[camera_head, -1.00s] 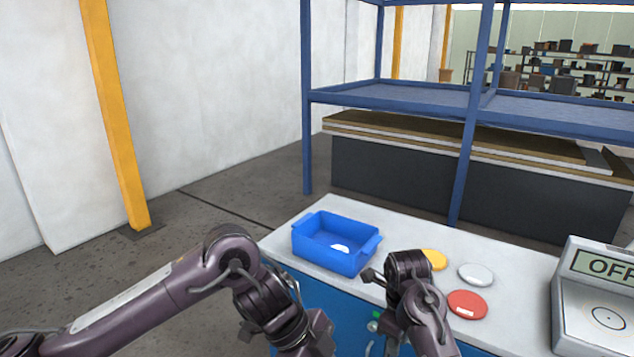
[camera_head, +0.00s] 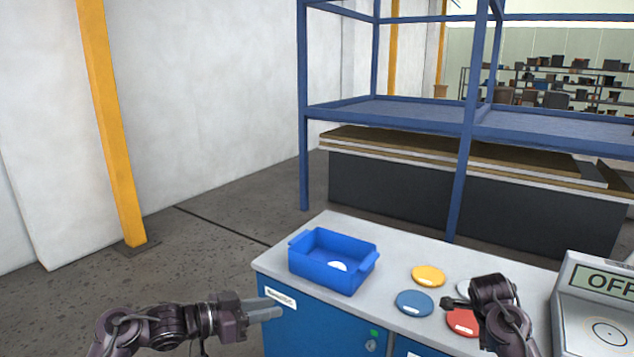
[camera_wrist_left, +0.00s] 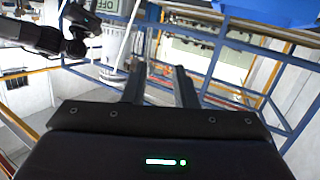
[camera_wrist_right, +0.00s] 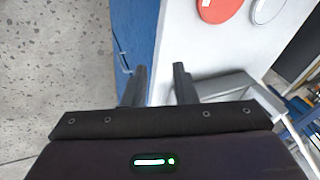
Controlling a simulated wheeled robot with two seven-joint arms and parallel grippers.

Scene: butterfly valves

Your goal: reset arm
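My left gripper (camera_head: 264,309) is in front of the blue cabinet's left end, below the table top, pointing right in the head view. Its two fingers stand apart with nothing between them in the left wrist view (camera_wrist_left: 160,88). My right arm is at the lower right of the head view, in front of the red disc, and its fingers are mostly hidden there. In the right wrist view the right gripper (camera_wrist_right: 159,86) has its fingers apart and empty, near the table's front edge.
On the table (camera_head: 400,246) stand a blue bin (camera_head: 325,278) holding a white piece (camera_head: 338,266), a yellow disc (camera_head: 428,275), a blue disc (camera_head: 414,303), a red disc (camera_head: 461,322), a partly hidden white disc, and a device reading OFF (camera_head: 600,283). A blue rack (camera_head: 458,180) stands behind.

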